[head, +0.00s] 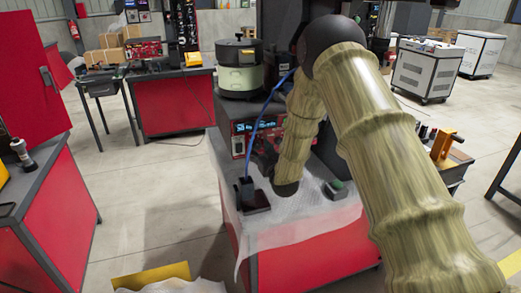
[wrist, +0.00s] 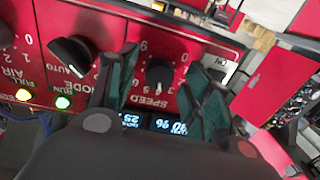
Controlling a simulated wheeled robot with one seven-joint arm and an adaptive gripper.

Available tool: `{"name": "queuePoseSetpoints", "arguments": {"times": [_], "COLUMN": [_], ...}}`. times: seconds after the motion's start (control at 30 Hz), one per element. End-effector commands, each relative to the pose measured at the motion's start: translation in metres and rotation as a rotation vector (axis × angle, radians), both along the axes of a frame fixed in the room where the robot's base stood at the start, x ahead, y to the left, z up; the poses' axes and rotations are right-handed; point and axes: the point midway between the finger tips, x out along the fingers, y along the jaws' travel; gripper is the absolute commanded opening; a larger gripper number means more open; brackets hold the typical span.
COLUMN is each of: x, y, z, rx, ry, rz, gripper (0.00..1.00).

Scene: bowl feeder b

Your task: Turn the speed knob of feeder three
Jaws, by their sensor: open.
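The speed knob (wrist: 158,74) is a round black knob with a pale pointer line, on a red panel marked SPEED, in the wrist view. My gripper (wrist: 160,70) is open, with one dark green finger on each side of the knob. Gaps show between fingers and knob, but I cannot tell how deep the fingertips reach. The lit blue display (wrist: 150,122) beside it is partly covered by the gripper. In the head view, the feeder's red control box (head: 240,138) stands below the bowl (head: 238,75); my arm hides its right part and the knob.
A mode knob (wrist: 72,54) sits left of the speed knob, and a white rocker switch (wrist: 219,72) sits to the right. Yellow and green lamps glow at the left. In the head view, a blue cable (head: 262,115) runs down to a black block (head: 250,195) on the covered bench.

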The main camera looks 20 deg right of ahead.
Motion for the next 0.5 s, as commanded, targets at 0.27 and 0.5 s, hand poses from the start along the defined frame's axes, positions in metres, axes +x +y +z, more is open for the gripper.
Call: {"name": "queuePoseSetpoints", "arguments": {"times": [0.27, 0.5], "x": [-0.0004, -0.0004], "y": [-0.0006, -0.0048], "z": [-0.0001, 0.0000], "rx": [0.000, 0.000], "ry": [0.000, 0.000], "rz": [-0.001, -0.002], "gripper": [0.33, 0.04]}}
